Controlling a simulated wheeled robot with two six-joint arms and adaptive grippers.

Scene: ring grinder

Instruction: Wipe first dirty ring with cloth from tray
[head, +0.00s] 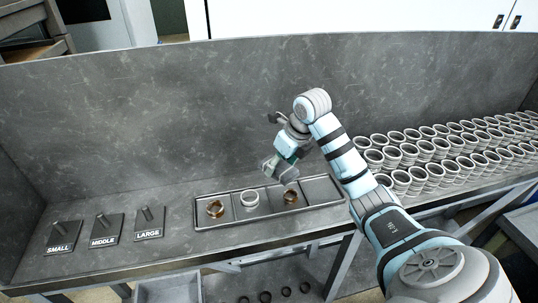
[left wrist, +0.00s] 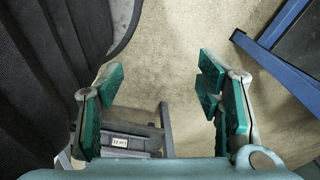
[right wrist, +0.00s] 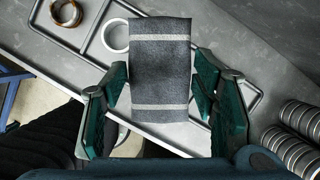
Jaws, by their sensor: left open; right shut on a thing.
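A grey cloth (right wrist: 160,72) with two pale stripes hangs between the fingers of my right gripper (head: 281,170); in the right wrist view the gripper (right wrist: 161,78) is shut on it. In the head view the gripper is above the right part of the tray (head: 236,233). A brown ring (head: 215,209) lies in the left compartment, a clean silvery ring (head: 250,199) in the middle and another brown ring (head: 290,197) in the right one. The cloth hides this last ring in the right wrist view. My left gripper (left wrist: 160,78) is open and empty above the floor.
Stacks of silvery rings (head: 430,155) fill the bench's right side. A grey wall rises behind.

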